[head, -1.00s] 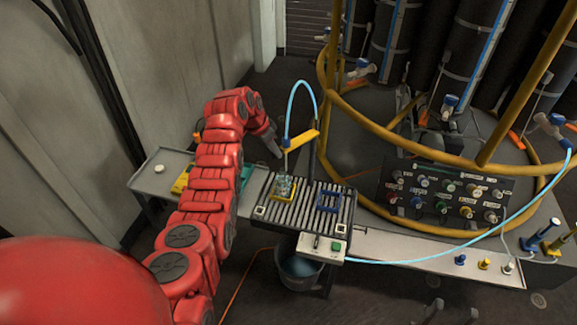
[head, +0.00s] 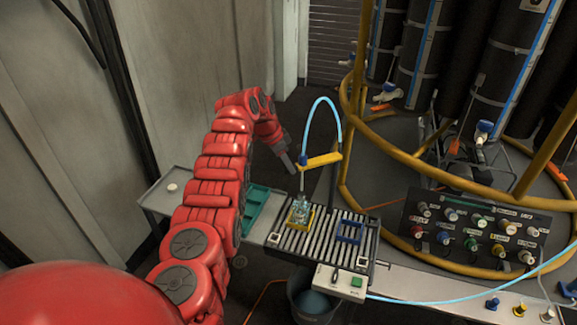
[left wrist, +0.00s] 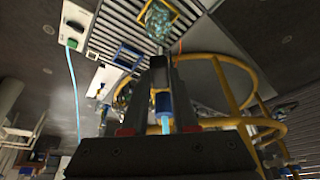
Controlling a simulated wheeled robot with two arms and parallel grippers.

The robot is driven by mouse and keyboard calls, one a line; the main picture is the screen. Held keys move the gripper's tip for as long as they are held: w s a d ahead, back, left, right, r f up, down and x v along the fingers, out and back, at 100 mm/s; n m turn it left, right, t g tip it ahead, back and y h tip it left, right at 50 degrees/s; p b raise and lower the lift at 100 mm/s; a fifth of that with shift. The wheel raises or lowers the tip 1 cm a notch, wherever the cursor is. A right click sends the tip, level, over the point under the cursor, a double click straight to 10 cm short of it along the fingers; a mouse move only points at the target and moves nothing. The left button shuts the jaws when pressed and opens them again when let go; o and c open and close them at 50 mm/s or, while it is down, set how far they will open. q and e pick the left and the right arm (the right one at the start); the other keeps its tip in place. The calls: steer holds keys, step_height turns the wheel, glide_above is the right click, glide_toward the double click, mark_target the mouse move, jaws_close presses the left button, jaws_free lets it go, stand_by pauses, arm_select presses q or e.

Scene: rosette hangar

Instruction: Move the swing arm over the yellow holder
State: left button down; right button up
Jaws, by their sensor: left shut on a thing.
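The swing arm (head: 322,160) is a yellow bar with a light-blue hose looping up from it. Its left end, with a thin nozzle, hangs above the yellow holder (head: 291,225) on the slatted rack. A clear glass vessel (head: 299,212) stands in that holder. My left gripper (head: 296,170) is at the bar's left end. In the left wrist view, the gripper (left wrist: 160,100) is shut around the swing arm's blue end piece (left wrist: 163,104); the glass vessel (left wrist: 158,20) lies beyond the fingertips. My right gripper is not in view.
A blue holder (head: 340,238) sits on the rack, right of the yellow one. A control box (head: 341,282) is at the rack's front. A teal tray (head: 256,208) lies left of the rack. Yellow rails (head: 400,155) and a knob panel (head: 470,237) stand on the right.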

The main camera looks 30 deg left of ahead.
arm_select(q)
steer(key=c, duration=0.7)
jaws_free()
steer(key=shift+d, duration=0.1)
steer(key=shift+s+a+r, duration=0.1)
steer(key=shift+a+r, duration=0.1)
steer(key=shift+r, duration=0.25)
steer(key=b+v, duration=0.1)
steer(key=v, duration=1.5)
steer(key=shift+s+r, duration=0.1)
steer(key=shift+r, duration=0.1)
